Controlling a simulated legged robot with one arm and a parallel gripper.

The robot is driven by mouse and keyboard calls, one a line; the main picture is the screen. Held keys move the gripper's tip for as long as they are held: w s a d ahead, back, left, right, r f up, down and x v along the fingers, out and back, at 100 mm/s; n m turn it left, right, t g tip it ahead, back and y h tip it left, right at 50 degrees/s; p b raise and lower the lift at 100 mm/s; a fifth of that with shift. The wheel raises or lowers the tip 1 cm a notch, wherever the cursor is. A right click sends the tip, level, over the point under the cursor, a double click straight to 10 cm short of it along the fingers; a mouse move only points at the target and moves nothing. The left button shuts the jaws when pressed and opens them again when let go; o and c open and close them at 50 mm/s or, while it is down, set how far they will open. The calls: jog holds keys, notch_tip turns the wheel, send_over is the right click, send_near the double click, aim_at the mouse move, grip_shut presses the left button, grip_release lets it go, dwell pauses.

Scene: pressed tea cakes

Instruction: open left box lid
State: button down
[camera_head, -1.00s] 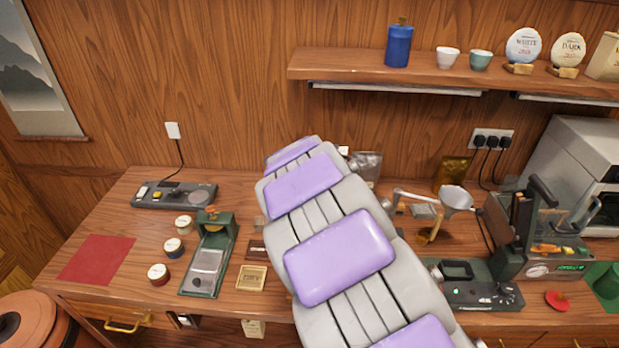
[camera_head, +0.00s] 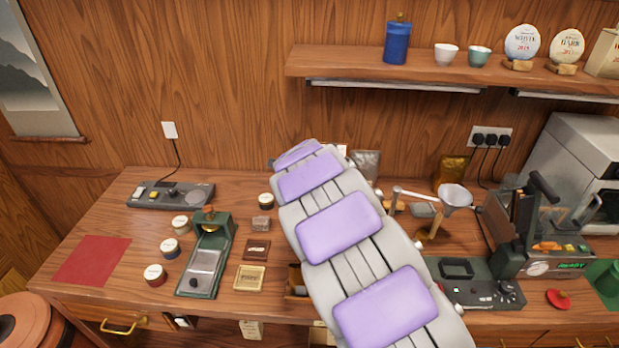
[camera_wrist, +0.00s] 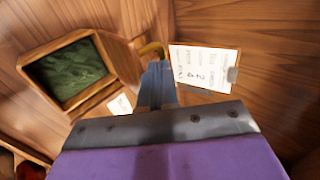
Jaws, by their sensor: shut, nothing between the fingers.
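In the wrist view my gripper (camera_wrist: 157,83) is shut, with its narrow grey fingers together and nothing seen between them. A curved brass handle (camera_wrist: 151,48) is just past the fingertips; whether they touch it I cannot tell. A wood-framed open box or tray (camera_wrist: 24,72) with dark green contents is at the left of that view. I cannot tell which thing is the left box or its lid. In the head view my arm hides the gripper and part of the table.
A white written card (camera_wrist: 205,66) is right of the fingers in the wrist view. In the head view the wooden table (camera_head: 108,225) holds a green press stand (camera_head: 205,262), several small jars and a machine (camera_head: 535,235) at right. A shelf (camera_head: 340,65) is above.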

jog(key=shift+w+g+p, duration=1.4)
jog(key=shift+w+g, duration=0.1)
jog(key=shift+w, duration=0.35)
jog(key=shift+w+d+f+g+p, duration=0.1)
jog(key=shift+w+f+g+p, duration=0.05)
jog(key=shift+w+g+p, duration=0.55)
jog(key=shift+s, duration=0.15)
